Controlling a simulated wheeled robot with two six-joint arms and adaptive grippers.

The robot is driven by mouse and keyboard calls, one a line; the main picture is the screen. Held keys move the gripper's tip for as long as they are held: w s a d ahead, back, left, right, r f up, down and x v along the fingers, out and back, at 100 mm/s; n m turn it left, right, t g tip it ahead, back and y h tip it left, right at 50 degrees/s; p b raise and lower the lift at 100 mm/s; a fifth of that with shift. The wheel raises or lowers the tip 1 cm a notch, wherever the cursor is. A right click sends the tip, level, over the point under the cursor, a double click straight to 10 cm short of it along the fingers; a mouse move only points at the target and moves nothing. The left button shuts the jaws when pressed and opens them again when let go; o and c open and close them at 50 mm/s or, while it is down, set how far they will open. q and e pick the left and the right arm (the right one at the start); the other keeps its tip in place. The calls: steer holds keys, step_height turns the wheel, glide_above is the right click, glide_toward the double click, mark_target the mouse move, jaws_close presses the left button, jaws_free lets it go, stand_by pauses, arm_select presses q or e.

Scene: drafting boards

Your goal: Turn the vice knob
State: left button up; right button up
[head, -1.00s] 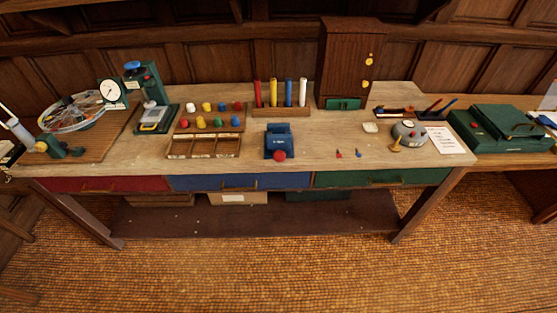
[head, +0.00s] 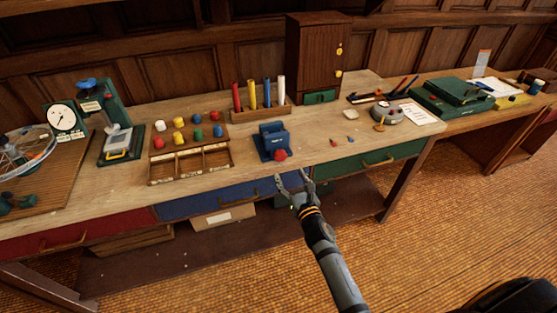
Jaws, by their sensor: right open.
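The blue vice (head: 272,139) stands near the front edge of the wooden workbench (head: 330,159). Its round red knob (head: 280,155) faces the front. My right gripper (head: 294,177) is open and empty, just in front of the bench edge, a little below and to the right of the knob. It looks apart from the knob. My left gripper is not in view.
Left of the vice are a compartment tray (head: 190,163) and a rack of coloured pegs (head: 180,138). Behind it stands a holder with several coloured rods (head: 261,110). Small red and blue pieces (head: 350,140) lie to the right. Drawers (head: 372,158) run below the bench top.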

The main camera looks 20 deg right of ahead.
mark_target(281, 159)
steer(key=w, duration=0.8)
steer(key=shift+w+a+f+b, duration=0.1)
steer(key=shift+w+a+b, duration=0.1)
steer(key=shift+b, duration=0.15)
steer(key=shift+w, duration=0.5)
steer(key=shift+c, duration=0.2)
steer(key=c, duration=1.1)
steer(key=shift+m, duration=0.4)
